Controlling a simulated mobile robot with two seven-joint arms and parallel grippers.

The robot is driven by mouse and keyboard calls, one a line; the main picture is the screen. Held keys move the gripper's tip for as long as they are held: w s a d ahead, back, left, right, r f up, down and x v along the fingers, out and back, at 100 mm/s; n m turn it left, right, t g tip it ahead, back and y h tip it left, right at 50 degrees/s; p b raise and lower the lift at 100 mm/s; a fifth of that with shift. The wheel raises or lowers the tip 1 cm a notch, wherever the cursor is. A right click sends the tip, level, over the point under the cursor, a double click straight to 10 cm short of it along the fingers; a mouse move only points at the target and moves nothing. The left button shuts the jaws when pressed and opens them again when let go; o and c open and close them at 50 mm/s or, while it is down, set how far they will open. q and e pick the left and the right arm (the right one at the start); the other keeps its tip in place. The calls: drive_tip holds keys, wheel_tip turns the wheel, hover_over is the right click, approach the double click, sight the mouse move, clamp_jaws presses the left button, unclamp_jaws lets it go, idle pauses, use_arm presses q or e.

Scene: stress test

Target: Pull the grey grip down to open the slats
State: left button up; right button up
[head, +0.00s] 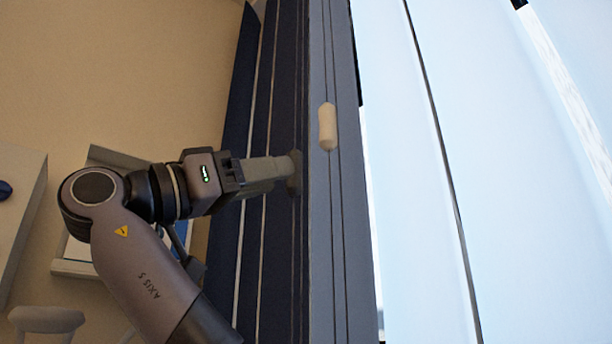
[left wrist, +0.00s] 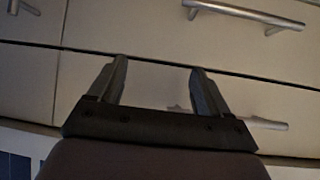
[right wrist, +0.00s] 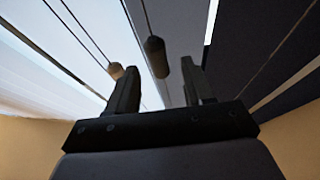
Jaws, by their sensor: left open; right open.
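The grey grip (head: 295,172) is a small rounded piece at the fingertips of my right gripper (head: 280,168) in the head view, partly hidden by the fingers. In the right wrist view the grey grip (right wrist: 155,57) hangs on a cord, dark, ahead of the gap between the open fingers (right wrist: 160,68). A cream grip (head: 327,127) hangs on a second cord close by; it also shows in the right wrist view (right wrist: 116,70). Wide pale slats (head: 460,150) fill the head view's right side. My left gripper (left wrist: 158,68) is open and empty, seen only in the left wrist view.
Dark blue vertical bands (head: 245,90) lie behind my right gripper, with a grey strip (head: 345,220) beside them. In the left wrist view, pale drawer fronts (left wrist: 150,25) with metal bar handles (left wrist: 230,12) are ahead of the left gripper.

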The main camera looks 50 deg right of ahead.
sight(302, 171)
drive_tip(key=x, duration=0.6)
drive_tip(key=shift+s+d+r+p, duration=0.2)
drive_tip(key=shift+s+d+p, duration=0.05)
drive_tip(key=shift+d+p, duration=0.15)
clamp_jaws()
